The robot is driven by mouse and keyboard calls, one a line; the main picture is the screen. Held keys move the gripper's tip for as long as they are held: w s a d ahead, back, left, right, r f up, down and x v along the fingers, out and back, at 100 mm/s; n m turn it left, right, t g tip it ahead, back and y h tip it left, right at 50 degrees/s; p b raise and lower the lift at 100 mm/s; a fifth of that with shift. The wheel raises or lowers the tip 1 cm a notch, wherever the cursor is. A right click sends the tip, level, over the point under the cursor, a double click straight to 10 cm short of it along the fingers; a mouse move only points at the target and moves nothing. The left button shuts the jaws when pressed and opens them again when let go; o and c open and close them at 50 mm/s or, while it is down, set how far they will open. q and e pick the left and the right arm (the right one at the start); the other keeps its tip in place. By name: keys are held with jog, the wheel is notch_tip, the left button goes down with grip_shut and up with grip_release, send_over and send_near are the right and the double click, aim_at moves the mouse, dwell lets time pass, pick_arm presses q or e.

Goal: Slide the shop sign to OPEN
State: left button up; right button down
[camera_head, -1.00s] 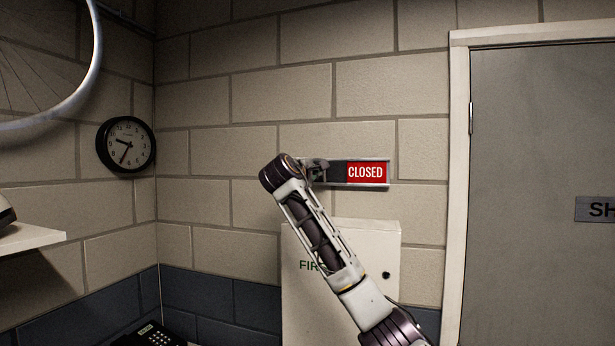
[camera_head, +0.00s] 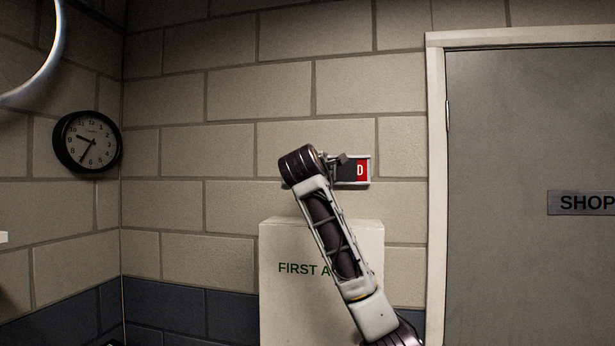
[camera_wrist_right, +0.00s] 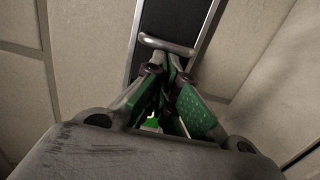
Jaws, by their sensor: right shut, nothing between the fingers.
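The shop sign (camera_head: 363,169) is a narrow strip in a metal frame on the block wall. Its right end is red with only a white "D" showing. A dark sliding panel (camera_head: 346,172) covers the area just left of it. My right gripper (camera_head: 338,160) is at the panel, hiding the sign's left part. In the right wrist view its fingertips (camera_wrist_right: 168,62) are shut with nothing between them, close by the panel's metal bar handle (camera_wrist_right: 167,44). I cannot tell whether they touch it. A bright green and white patch shows low between the fingers. My left gripper is out of view.
A white first aid cabinet (camera_head: 280,300) is on the wall below the sign, partly behind my right arm. A grey door (camera_head: 520,120) in a pale frame stands right. A round clock (camera_head: 88,141) hangs left. The wall around the sign is bare.

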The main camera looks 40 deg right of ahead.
aim_at(335, 169)
jog(key=s+d, duration=0.2)
jog(key=shift+s+d+b, duration=0.15)
jog(key=shift+s+b, duration=0.15)
jog(key=shift+s, duration=0.05)
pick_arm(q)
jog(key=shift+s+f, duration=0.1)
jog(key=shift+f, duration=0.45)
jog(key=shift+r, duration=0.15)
pick_arm(e)
jog(key=shift+w, duration=0.15)
